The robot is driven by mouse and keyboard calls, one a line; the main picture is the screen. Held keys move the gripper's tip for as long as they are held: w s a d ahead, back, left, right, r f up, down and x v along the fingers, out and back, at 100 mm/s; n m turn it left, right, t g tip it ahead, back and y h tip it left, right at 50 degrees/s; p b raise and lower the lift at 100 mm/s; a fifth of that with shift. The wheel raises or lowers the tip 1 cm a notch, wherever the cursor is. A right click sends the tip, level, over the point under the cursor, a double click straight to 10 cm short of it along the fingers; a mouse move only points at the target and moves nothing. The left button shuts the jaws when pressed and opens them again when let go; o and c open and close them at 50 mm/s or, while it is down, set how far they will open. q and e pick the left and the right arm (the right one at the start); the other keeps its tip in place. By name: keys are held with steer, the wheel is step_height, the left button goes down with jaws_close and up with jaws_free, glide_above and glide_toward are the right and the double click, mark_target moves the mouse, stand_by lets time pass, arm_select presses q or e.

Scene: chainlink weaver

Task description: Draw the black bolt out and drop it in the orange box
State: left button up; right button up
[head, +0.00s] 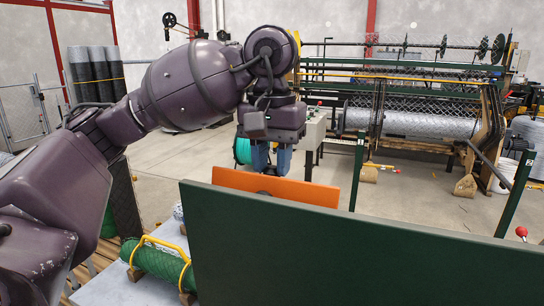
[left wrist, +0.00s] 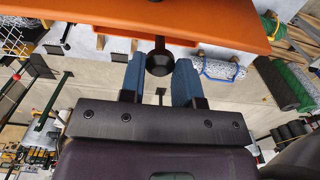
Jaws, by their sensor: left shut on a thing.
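My left gripper (head: 271,165) reaches down at the far side of an orange panel (head: 300,192), its blue fingers partly hidden behind the panel's top edge. In the left wrist view, the black bolt (left wrist: 159,62) shows a round head on a short stem at the orange panel's edge (left wrist: 200,22). The blue fingers of the left gripper (left wrist: 160,78) are shut on the bolt head, one on each side. I cannot tell how deep the bolt sits. My right gripper is not in view.
A large dark green panel (head: 360,250) fills the front right. A green mesh roll (head: 158,262) with a yellow handle lies on a pale table (head: 112,288) at lower left. A weaving machine (head: 420,125) stands behind, with open floor before it.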

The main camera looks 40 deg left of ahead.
mark_target(272, 167)
arm_select(q)
step_height(272, 167, down, 4)
steer(key=shift+r+b, duration=0.1)
steer(key=shift+b, duration=0.75)
steer(key=shift+f, duration=0.65)
steer(key=o, duration=1)
steer(key=shift+r, duration=0.15)
